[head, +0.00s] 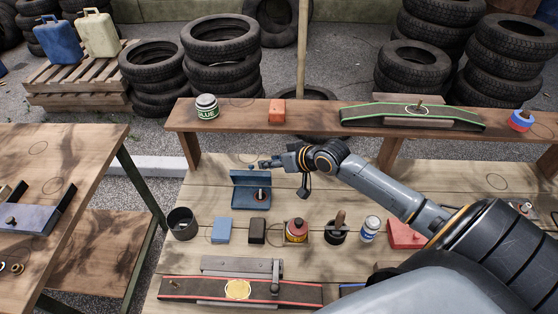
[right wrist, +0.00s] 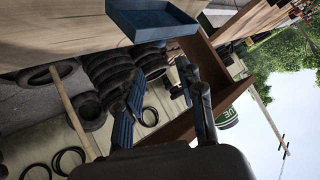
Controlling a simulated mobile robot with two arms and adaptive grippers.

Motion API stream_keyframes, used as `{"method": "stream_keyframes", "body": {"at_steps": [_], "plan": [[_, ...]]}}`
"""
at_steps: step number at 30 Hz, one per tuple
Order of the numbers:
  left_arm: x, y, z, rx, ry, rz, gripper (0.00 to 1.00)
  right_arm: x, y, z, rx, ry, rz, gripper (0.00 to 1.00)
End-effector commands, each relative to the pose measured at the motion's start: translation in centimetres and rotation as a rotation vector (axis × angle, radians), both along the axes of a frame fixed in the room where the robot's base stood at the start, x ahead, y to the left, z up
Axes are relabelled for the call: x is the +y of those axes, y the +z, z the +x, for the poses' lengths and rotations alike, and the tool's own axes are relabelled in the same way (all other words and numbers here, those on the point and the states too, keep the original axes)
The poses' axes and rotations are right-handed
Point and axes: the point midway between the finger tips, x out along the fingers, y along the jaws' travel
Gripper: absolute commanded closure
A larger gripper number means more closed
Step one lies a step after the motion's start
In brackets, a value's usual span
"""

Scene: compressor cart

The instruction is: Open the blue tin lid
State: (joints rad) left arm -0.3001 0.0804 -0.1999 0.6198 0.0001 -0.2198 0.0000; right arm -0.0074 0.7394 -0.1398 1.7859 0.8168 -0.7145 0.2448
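The blue tin (head: 250,204) sits on the workbench with its lid (head: 245,180) standing raised at the back. A small round item with a dark top and some red shows inside it. My right gripper (head: 262,163) is just behind and above the raised lid, apart from it as far as I can tell. In the right wrist view, the gripper (right wrist: 165,100) has its two fingers spread with nothing between them. Part of the blue tin (right wrist: 150,22) shows at the top of that view, beyond the fingertips. My left gripper is not in view.
A raised wooden shelf (head: 310,118) behind the gripper holds a glue can (head: 207,107) and an orange block (head: 277,111).

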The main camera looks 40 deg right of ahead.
Motion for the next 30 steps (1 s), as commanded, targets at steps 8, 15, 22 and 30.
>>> {"method": "stream_keyframes", "body": {"at_steps": [8, 15, 22, 30], "plan": [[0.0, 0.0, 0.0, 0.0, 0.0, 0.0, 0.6, -0.8, 2.1, -2.7, 0.002, 0.001, 0.001, 0.62], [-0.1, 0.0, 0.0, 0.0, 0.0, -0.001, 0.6, -0.8, 2.3, -2.8, 0.001, 0.002, 0.001, 0.62], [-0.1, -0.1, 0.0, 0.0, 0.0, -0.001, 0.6, -0.3, 1.2, -3.1, -0.006, 0.041, -0.068, 0.95], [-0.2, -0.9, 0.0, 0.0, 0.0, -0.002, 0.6, 4.0, -6.2, -5.8, -0.058, 0.473, -0.805, 1.0]]}}
